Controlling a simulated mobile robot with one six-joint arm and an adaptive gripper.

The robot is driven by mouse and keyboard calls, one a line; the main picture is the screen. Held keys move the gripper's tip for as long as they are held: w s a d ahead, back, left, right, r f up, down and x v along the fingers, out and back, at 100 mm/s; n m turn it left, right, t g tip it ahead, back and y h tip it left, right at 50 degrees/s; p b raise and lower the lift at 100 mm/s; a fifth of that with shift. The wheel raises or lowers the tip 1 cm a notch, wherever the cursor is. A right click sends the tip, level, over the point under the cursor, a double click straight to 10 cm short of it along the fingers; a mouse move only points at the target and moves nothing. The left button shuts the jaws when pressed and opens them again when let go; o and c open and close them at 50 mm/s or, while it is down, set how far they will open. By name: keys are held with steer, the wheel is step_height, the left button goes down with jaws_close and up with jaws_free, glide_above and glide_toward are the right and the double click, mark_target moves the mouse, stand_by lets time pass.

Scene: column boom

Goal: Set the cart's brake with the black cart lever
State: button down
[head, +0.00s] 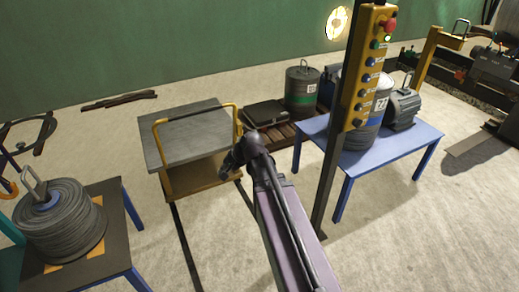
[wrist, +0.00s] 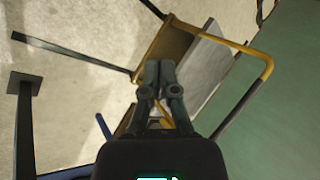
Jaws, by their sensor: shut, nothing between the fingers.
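The cart (head: 185,130) has a grey top, a brown lower deck and a yellow tube handle, and stands left of centre in the head view. In the wrist view the cart (wrist: 212,68) appears turned, with its yellow handle curving along the right. I cannot make out the black cart lever in either view; my gripper and arm cover part of the cart's right side. My gripper (wrist: 160,65) is shut and empty, its fingertips in front of the cart in the wrist view. In the head view my gripper (head: 228,168) is dark and small beside the cart's front right corner.
A cable reel (head: 62,222) sits on a table at the left. A blue table (head: 405,145) carries a drum and a motor at the right. A post with a yellow button box (head: 366,70) stands right of my arm. Dark rails (head: 183,250) run along the floor before the cart.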

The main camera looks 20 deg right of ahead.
steer(key=w+d+f+m+t+y+b, duration=0.2)
steer(key=w+d+f+m+t+b, duration=0.35)
steer(key=b, duration=0.45)
steer(key=w+d+f+m+t+h+b, duration=0.1)
steer(key=w+d+f+m+t+b, duration=0.1)
steer(key=d+m+b, duration=0.4)
steer(key=w+d+f+m+t+h+b, duration=0.2)
steer(key=w+d+f+m+t+b, duration=0.1)
steer(key=d+f+m+b, duration=0.3)
steer(key=w+d+f+m+t+h+b, duration=0.1)
steer(key=w+d+f+m+t+b, duration=0.2)
steer(key=d+m+b, duration=0.3)
steer(key=w+d+f+b, duration=0.1)
steer(key=d+b, duration=0.3)
steer(key=d, duration=0.2)
steer(key=shift+w, duration=0.3)
steer(key=shift+w+a, duration=0.1)
steer(key=r+p+x, duration=0.2)
steer(key=p+x, duration=0.1)
steer(key=x, duration=0.9)
steer(key=shift+w+r, duration=0.2)
steer(key=shift+r, duration=0.15)
steer(key=shift+a, duration=0.1)
